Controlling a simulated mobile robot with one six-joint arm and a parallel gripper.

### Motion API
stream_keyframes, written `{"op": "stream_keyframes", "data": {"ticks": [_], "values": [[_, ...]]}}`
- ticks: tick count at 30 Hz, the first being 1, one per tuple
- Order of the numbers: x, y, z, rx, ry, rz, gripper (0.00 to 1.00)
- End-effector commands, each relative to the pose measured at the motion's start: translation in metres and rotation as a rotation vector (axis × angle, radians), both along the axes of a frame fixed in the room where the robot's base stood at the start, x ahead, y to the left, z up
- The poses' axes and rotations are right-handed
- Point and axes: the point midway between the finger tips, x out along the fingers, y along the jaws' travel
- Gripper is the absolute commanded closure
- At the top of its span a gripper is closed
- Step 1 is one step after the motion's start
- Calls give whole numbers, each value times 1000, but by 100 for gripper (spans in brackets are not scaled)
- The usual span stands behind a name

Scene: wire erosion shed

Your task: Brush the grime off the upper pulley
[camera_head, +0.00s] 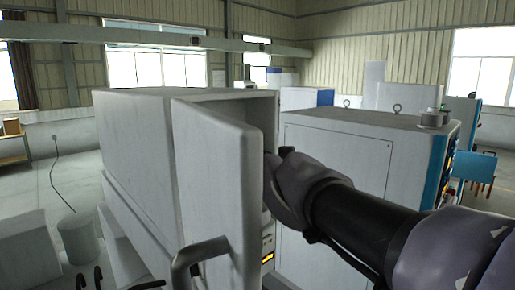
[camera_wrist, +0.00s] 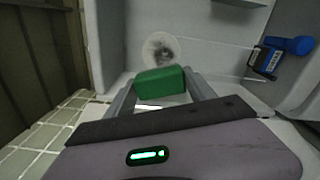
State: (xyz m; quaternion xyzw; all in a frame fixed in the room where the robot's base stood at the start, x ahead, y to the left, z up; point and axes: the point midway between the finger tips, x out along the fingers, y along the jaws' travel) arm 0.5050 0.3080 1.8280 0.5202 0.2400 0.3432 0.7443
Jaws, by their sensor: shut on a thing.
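In the wrist view my gripper (camera_wrist: 159,90) is shut on a green block-shaped thing (camera_wrist: 160,80), perhaps the brush's handle. Its bristles, if any, are hidden. A pale round disc with a dark centre (camera_wrist: 161,50), seemingly the upper pulley, shows on the cabinet's inner wall just beyond the green thing. I cannot tell whether the two touch. In the head view my arm reaches behind the open door (camera_head: 215,190) of a white cabinet (camera_head: 135,140), and the door and arm hide the gripper and pulley.
A blue and black fitting (camera_wrist: 285,52) is on the right inside the cabinet in the wrist view. The open door with its dark handle (camera_head: 190,260) stands close left of my arm. Another white machine (camera_head: 340,150) stands to the right. A grey bin (camera_head: 78,237) is on the floor at left.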

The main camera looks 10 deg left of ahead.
Motion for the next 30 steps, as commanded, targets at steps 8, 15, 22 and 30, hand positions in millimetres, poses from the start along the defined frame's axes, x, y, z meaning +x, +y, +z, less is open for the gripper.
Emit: {"op": "stream_keyframes", "data": {"ticks": [8,15,22,30], "values": [[3,3,0,1,-1,0,69],[6,7,0,1,-1,0,69],[9,11,0,0,0,0,69],[12,13,0,0,0,0,69]]}}
